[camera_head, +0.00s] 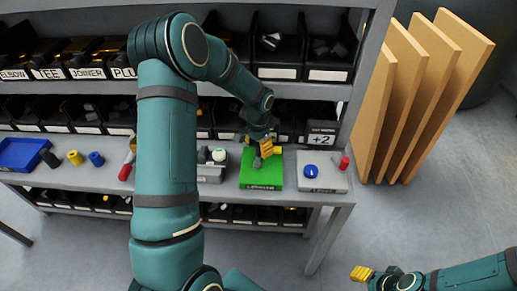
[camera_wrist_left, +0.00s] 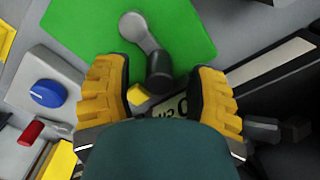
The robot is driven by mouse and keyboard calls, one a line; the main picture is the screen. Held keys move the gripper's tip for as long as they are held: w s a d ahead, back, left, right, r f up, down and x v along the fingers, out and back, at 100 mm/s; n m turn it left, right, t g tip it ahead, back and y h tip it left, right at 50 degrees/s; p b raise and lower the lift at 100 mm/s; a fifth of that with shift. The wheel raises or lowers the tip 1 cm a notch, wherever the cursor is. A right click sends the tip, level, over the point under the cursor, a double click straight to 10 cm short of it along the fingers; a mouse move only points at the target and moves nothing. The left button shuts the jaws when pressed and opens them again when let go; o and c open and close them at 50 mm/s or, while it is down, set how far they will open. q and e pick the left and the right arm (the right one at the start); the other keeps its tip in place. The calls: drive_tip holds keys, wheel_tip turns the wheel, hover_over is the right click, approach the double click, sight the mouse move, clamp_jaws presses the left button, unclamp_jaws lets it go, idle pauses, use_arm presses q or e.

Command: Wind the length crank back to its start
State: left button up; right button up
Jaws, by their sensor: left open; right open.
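The length crank shows in the left wrist view as a grey arm (camera_wrist_left: 145,37) with a dark upright knob (camera_wrist_left: 160,68) at its end. It is mounted on a bright green plate (camera_wrist_left: 190,30). In the head view the green plate (camera_head: 261,182) is labelled LENGTH, and my gripper partly hides the crank. My left gripper (camera_head: 265,150) is over the plate. In its wrist view the yellow fingers (camera_wrist_left: 160,88) are open on either side of the knob's lower end, with gaps visible. A small display is partly hidden below. My right gripper (camera_head: 362,273) is open and empty, low over the floor, away from the bench.
Right of the green plate is a grey plate (camera_head: 325,184) with a blue knob (camera_head: 310,171) and a red handle (camera_head: 344,163). A blue tray (camera_head: 22,153) and coloured fittings lie at the left. Shelves of bins stand behind; tan boards (camera_head: 425,90) lean at the right.

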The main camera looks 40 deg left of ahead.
sight(258, 145)
use_arm(q)
wheel_tip(258, 145, up, 11)
drive_tip(key=shift+f, duration=0.2)
drive_tip(key=shift+s, duration=0.1)
idle(0.5)
